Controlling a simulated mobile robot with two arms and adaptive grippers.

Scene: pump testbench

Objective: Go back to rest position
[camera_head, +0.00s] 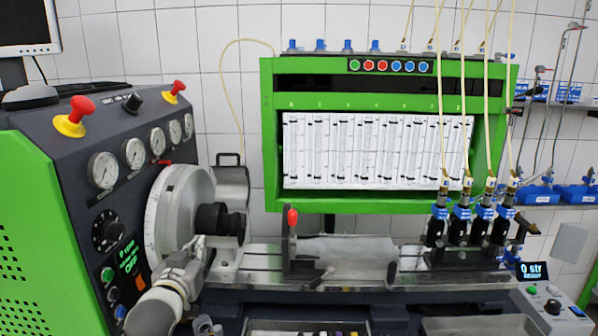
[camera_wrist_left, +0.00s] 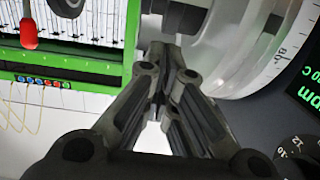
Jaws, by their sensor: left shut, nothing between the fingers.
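My left arm (camera_head: 165,300) comes in from the lower left of the head view, in front of the test bench. Its gripper end (camera_head: 196,248) is just below the black coupling (camera_head: 214,220) of the graduated drum (camera_head: 172,212). In the left wrist view my left gripper (camera_wrist_left: 168,74) is shut with its fingertips together and nothing between them. The drum (camera_wrist_left: 255,50) fills the upper right of that view, close to the fingers. I cannot tell whether they touch. My right gripper is in neither view.
The green control cabinet (camera_head: 40,240) with gauges stands at the left. A green panel (camera_head: 268,150) with measuring tubes stands behind the metal bed (camera_head: 350,270). A red-knobbed lever (camera_head: 292,218) rises from the bed. Several injectors with hoses (camera_head: 460,215) stand at its right end.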

